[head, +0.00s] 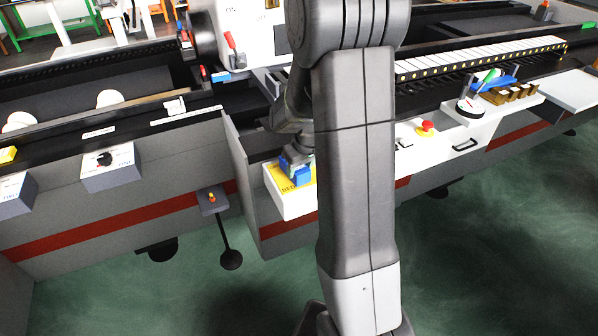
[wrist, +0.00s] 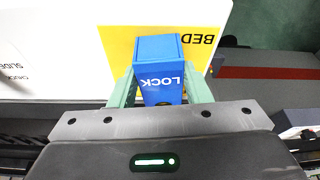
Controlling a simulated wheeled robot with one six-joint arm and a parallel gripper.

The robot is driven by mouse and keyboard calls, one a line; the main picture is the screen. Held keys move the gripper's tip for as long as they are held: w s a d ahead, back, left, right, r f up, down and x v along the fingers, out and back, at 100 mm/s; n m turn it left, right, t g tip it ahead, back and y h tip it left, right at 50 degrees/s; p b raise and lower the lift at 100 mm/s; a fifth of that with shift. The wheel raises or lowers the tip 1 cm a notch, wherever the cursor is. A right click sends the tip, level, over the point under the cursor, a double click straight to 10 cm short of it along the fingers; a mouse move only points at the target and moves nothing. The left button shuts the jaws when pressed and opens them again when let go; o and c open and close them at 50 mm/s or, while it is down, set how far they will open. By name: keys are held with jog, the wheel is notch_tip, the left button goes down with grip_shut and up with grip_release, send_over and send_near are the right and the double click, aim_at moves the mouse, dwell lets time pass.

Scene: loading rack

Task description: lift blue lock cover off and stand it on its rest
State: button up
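The blue lock cover (wrist: 158,48), marked LOCK, is in the middle of the wrist view over a yellow label reading BED. My gripper (wrist: 160,88) has its pale green fingers on either side of the cover, close against its sides with no gap showing. In the head view the cover (head: 301,177) is a small blue block at the yellow-topped end of a white box, with my gripper (head: 297,156) directly above it. Whether the cover touches the box cannot be told. I cannot clearly pick out the cover's rest.
The white box (head: 287,203) sticks out from the grey machine front beside a thin upright panel (head: 240,180). A red button (head: 426,127) and a white dial (head: 470,107) stand to the right. A lever (head: 222,230) hangs at the left. My arm hides the middle.

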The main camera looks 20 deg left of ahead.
aim_at(300, 169)
jog(key=c, duration=0.5)
jog(key=shift+r+p, duration=2.45)
jog(key=shift+r, duration=1.3)
